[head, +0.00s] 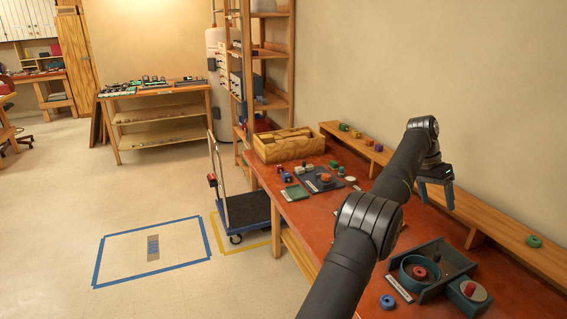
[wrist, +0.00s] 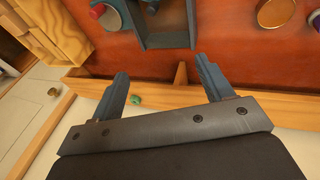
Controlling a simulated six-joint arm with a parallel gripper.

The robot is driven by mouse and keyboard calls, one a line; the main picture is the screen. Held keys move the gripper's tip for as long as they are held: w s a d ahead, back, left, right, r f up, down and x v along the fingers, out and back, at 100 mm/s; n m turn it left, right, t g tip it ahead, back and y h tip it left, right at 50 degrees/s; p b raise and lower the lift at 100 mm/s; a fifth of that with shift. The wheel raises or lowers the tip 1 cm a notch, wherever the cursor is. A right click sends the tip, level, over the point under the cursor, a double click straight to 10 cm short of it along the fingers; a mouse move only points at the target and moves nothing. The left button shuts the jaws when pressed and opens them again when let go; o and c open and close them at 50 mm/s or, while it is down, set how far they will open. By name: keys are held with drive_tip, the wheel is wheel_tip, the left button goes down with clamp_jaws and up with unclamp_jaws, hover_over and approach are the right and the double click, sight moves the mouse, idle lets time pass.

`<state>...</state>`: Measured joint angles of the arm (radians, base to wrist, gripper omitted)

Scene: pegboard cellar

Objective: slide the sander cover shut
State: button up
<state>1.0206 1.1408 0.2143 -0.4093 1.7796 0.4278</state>
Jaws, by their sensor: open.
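A dark grey-blue rectangular frame (head: 449,262) stands on the red-brown workbench at lower right, with a round teal ring (head: 411,274) and a red piece in it. A teal block (head: 461,300) with a red knob on a pale disc is at its right. I cannot tell for sure which part is the sander cover. The wrist view shows part of the frame (wrist: 167,41) at the top, beyond my fingers. My gripper (head: 436,197) is open and empty, raised above the back of the bench, apart from the frame. Its two fingers (wrist: 162,70) are spread wide.
A wooden ledge (head: 490,220) runs along the wall behind the bench, with a green ring (head: 534,241) on it. A blue ring (head: 387,301) lies near the front. A wooden box (head: 290,146) and small parts crowd the far end.

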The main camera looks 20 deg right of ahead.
sight(436, 255)
drive_tip(key=c, duration=0.7)
drive_tip(key=shift+o, duration=0.2)
drive_tip(key=s+a+f+n+t+h, duration=0.1)
drive_tip(key=a+f+n+h, duration=0.3)
drive_tip(key=n, duration=0.7)
drive_tip(key=s+a+f+n+h, duration=0.25)
drive_tip(key=a+n, duration=0.45)
drive_tip(key=n, duration=0.5)
drive_tip(key=s+a+f+n+t+h, duration=0.1)
drive_tip(key=a+f+n+h, duration=0.3)
drive_tip(key=n, duration=0.7)
drive_tip(key=shift+h, duration=0.25)
drive_tip(key=x, duration=1.5)
drive_tip(key=shift+s+d, duration=0.1)
drive_tip(key=shift+d, duration=0.3)
drive_tip(key=shift+a, duration=0.1)
clamp_jaws()
